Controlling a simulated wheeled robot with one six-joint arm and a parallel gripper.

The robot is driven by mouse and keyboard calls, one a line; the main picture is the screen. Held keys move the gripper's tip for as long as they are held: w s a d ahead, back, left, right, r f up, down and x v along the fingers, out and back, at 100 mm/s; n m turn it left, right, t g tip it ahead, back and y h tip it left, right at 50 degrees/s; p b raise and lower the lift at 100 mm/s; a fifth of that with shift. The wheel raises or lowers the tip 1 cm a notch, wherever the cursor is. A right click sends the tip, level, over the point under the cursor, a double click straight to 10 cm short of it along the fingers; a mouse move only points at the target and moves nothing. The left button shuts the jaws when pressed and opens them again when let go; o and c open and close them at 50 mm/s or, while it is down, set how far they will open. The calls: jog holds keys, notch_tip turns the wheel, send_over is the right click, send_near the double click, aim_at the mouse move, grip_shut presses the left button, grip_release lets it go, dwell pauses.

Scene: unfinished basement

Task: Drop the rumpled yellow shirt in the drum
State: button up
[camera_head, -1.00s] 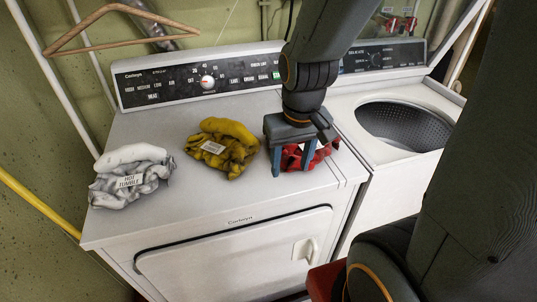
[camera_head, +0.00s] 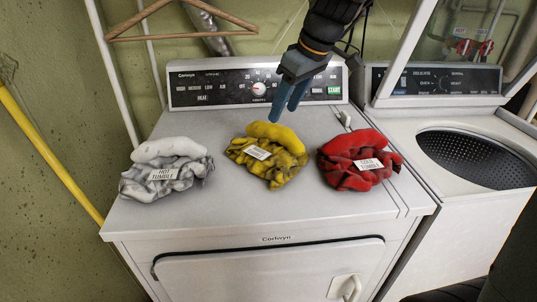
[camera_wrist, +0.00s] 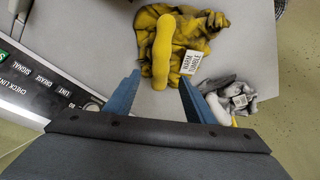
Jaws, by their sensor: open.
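The rumpled yellow shirt (camera_head: 267,155) lies in the middle of the dryer top, with a white tag on it. It also shows in the wrist view (camera_wrist: 196,38), beyond the fingertips. My gripper (camera_head: 285,115) is open and empty, with blue fingers pointing down above and behind the yellow shirt. In the wrist view my gripper (camera_wrist: 158,88) has its fingers apart, with the near end of the shirt's rolled part in the gap. I cannot tell whether they touch. The drum (camera_head: 470,158) is the open perforated tub of the washer at the right.
A grey-white bundle (camera_head: 168,170) tagged "HOT TUMBLE" lies left of the yellow shirt. A red bundle (camera_head: 352,163) lies right of it. The control panel (camera_head: 250,86) stands behind. A wooden hanger (camera_head: 180,22) hangs at the upper left. The front of the dryer top (camera_head: 240,212) is clear.

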aim_at(278, 125)
jog(key=x, duration=0.2)
jog(key=shift+a+f, duration=0.25)
jog(key=shift+f, duration=0.15)
jog(key=shift+p+x, duration=0.8)
jog(key=shift+x, duration=1.45)
jog(key=shift+d, duration=0.2)
jog(key=shift+c, duration=0.4)
grip_shut()
